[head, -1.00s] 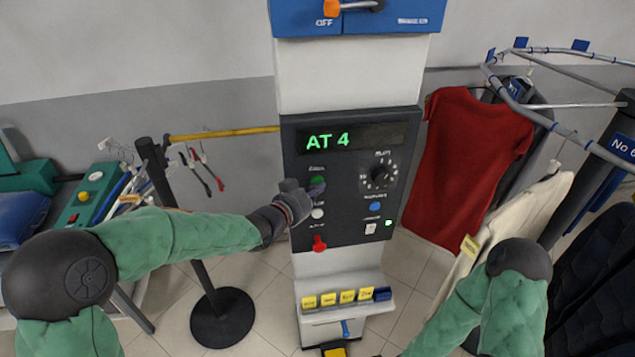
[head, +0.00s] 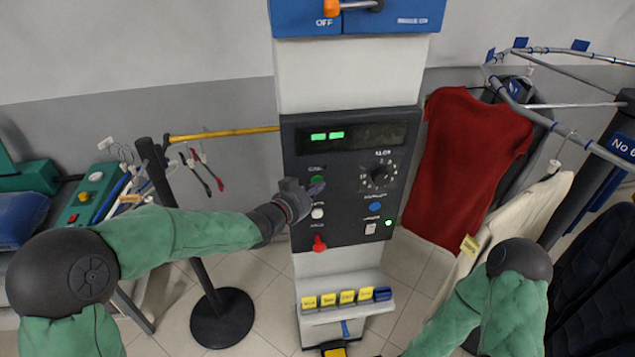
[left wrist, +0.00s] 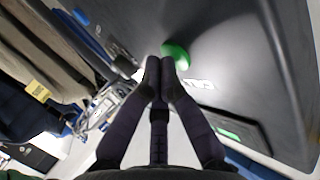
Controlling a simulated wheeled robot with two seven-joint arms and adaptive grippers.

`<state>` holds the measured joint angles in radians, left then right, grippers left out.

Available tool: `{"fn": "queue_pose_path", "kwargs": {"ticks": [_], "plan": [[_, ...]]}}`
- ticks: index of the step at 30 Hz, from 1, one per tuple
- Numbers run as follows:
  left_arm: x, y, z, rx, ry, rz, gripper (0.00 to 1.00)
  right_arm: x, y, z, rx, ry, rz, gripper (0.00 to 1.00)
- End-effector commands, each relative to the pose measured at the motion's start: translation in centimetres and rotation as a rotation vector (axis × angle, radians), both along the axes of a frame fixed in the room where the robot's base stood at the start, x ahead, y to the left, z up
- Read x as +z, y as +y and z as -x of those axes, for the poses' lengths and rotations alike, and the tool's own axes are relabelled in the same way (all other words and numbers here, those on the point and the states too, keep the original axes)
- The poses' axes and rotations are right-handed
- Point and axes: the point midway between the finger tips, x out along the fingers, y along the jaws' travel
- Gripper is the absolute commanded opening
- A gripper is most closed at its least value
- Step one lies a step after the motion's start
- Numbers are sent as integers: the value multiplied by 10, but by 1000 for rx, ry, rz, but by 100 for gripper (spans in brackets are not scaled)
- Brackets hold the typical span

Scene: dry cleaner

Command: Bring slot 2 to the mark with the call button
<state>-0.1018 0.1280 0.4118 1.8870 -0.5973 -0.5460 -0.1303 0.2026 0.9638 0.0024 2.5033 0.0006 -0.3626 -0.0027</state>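The control panel (head: 350,215) stands on a white column in the middle of the head view. Its display (head: 353,138) shows two green blocks and no readable number. The green call button (head: 317,181) is at the panel's upper left, and it also shows in the left wrist view (left wrist: 178,54). My left gripper (head: 312,186) is at the green button; in the left wrist view its fingertips (left wrist: 160,68) are together, just beside the button. I cannot tell whether they touch it. My right arm shows at lower right, but its gripper is out of view.
The panel also has a dial (head: 380,176), a blue button (head: 375,207), a white button (head: 318,212) and a red switch (head: 319,243). A conveyor rail (head: 520,100) with a red garment (head: 470,165) stands at right. A black post (head: 222,315) stands at left.

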Motion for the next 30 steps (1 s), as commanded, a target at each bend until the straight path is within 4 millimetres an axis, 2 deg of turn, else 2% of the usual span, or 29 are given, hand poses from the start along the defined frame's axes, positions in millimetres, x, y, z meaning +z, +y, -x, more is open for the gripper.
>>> {"fn": "queue_pose_path", "kwargs": {"ticks": [12, 22, 30], "plan": [[0, -4, 15, 1, -1, 0, 0, -11, 0, 0, 0, 0, 0, 71], [0, -4, 17, 0, -1, 1, 0, -12, 0, 0, 0, 0, 0, 71], [-2, -10, 37, 0, -1, 1, 0, -25, 0, 0, 0, 0, 0, 71]]}}
